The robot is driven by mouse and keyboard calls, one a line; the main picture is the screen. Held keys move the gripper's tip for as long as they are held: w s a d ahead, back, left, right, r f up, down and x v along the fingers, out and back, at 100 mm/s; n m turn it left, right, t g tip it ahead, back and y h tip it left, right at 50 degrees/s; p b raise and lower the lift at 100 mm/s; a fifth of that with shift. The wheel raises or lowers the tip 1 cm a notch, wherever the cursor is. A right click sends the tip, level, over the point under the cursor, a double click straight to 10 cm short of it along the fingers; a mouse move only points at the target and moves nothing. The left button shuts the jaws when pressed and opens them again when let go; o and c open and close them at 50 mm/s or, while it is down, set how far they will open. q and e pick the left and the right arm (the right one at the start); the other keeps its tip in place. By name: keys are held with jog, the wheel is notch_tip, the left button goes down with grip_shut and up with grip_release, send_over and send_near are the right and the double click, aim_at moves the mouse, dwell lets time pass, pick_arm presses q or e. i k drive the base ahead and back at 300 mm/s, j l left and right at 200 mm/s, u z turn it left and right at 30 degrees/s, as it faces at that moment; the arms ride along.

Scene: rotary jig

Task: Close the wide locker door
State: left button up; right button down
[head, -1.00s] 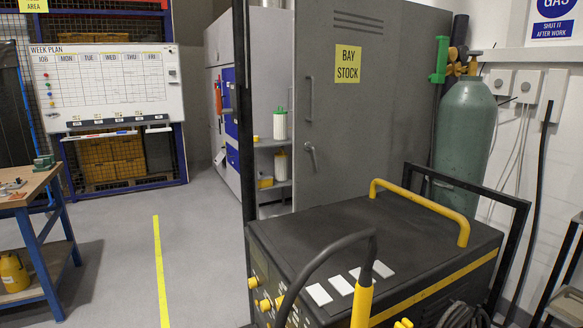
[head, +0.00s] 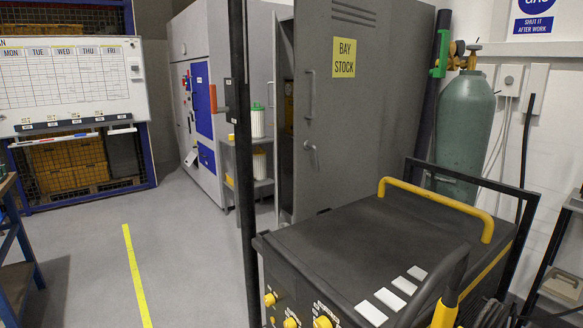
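The wide grey locker door (head: 358,130) stands in the middle of the head view, behind a welding machine. It has a yellow "BAY STOCK" sign (head: 344,58), a long vertical pull (head: 310,94) and a lever handle (head: 311,154) near its left edge. The door stands open: a dark gap (head: 286,130) to its left shows part of the locker's inside. How far open it is, I cannot tell exactly. The welding machine hides the door's lower right part. Neither of my grippers is in view.
The black welding machine (head: 350,250) with a yellow handle blocks the right foreground. A dark upright post (head: 241,130) stands at its left. A green gas cylinder (head: 465,130) stands right of the door. Clear floor (head: 185,255) with a yellow line lies at left.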

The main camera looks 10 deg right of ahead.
aim_at(341, 47)
jog(key=i+j, duration=0.2)
jog(key=i+j+z, duration=0.1)
jog(key=i+j, duration=0.15)
jog(key=j, duration=0.2)
jog(key=i+j, duration=0.2)
jog(key=j, duration=0.15)
jog(key=i+j+z, duration=0.1)
jog(key=i+j, duration=0.3)
jog(key=j, duration=0.3)
jog(key=i+j+z, duration=0.1)
jog(key=j, duration=0.25)
jog(key=i+j, duration=0.3)
jog(key=j+z, duration=0.05)
